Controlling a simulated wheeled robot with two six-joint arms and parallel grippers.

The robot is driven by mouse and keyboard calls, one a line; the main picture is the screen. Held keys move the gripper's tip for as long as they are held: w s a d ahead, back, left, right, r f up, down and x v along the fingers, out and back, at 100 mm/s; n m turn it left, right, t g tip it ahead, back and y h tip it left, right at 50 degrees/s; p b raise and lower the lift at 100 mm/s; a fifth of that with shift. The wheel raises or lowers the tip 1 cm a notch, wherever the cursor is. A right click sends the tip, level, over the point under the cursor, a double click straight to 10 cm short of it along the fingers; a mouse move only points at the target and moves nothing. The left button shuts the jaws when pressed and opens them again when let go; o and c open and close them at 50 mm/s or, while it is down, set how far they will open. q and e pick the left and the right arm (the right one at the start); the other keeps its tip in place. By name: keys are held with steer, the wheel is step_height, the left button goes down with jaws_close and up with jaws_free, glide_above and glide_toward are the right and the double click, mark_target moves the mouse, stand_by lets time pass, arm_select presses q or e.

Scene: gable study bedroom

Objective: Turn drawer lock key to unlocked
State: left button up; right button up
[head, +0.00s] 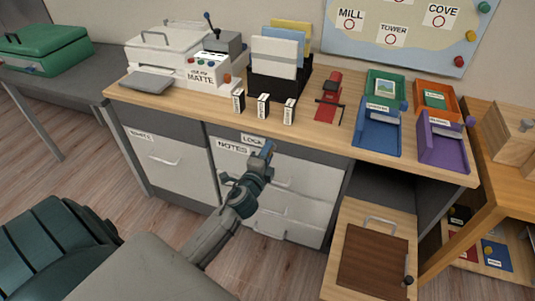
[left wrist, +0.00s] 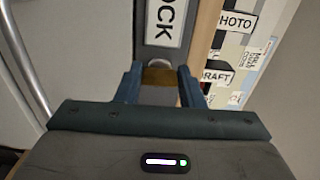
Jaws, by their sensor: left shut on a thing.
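My left gripper (head: 267,151) reaches to the front of the desk, at the drawer unit (head: 285,205) by the label LOCK (head: 251,139). In the left wrist view my left gripper (left wrist: 160,80) has its two blue fingers on either side of a small brass-coloured piece, the key (left wrist: 158,76), just below the label LOCK (left wrist: 165,20). The gripper is shut on the key. In the head view the key and the lock are hidden by the gripper, and I cannot tell which way the key is turned. My right gripper is not in view.
The desk top (head: 215,104) bears a printer (head: 170,60), a file rack (head: 275,70), a red stapler-like tool (head: 331,88) and coloured trays (head: 379,135). A drawer marked NOTES (head: 232,147) lies beside the lock. A wooden cabinet door with a handle (head: 375,245) stands at the lower right.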

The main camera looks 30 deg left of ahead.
arm_select(q)
steer(key=o, duration=1)
steer(key=b+v, duration=0.1)
steer(key=v, duration=0.9)
steer(key=shift+s+b, duration=0.35)
steer(key=shift+s, duration=0.05)
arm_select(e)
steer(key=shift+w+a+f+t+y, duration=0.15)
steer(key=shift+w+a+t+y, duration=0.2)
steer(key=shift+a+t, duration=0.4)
